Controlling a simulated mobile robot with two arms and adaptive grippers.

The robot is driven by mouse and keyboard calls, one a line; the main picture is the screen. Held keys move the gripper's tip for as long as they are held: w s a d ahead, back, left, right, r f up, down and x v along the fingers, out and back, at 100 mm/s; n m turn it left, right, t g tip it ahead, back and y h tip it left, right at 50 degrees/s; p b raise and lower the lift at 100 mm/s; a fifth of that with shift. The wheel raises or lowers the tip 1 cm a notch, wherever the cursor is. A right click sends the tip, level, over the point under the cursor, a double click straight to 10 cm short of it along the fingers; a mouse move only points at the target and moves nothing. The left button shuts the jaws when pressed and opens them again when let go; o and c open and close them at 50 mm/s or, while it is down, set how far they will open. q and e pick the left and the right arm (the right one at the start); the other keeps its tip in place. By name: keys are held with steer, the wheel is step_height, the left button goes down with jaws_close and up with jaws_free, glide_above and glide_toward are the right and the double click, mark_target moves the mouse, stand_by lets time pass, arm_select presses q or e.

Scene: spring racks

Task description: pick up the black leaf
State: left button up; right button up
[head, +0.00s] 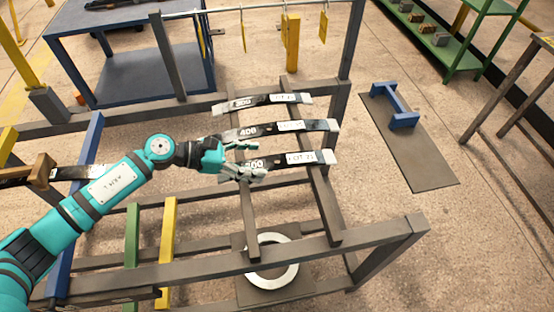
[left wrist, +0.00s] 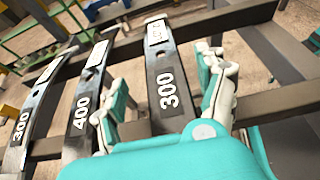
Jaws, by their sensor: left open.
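Three black leaf springs with white end labels lie across the dark metal rack in the head view: the front one marked 300 (head: 300,158), the middle one marked 400 (head: 285,128) and the back one marked 300 (head: 262,102). My left gripper (head: 255,162) is open at the left end of the front leaf. In the left wrist view its fingers (left wrist: 165,98) stand apart on either side of that front leaf (left wrist: 165,70). The gripper hides part of that leaf's end. The 400 leaf (left wrist: 85,100) lies beside it. My right gripper is out of view.
Another dark leaf (head: 78,173) lies on the rack at the left, partly behind my arm. A white ring (head: 273,279) lies on a plate low in the rack. A blue stand (head: 404,119) is on a mat at right. A blue table (head: 135,75) is behind.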

mark_target(268, 162)
arm_select(q)
steer(key=x, duration=0.3)
steer(key=shift+s+d+f+p, duration=0.1)
steer(key=shift+d+p, duration=0.25)
steer(key=shift+d, duration=0.05)
jaws_close()
stand_by(0.3)
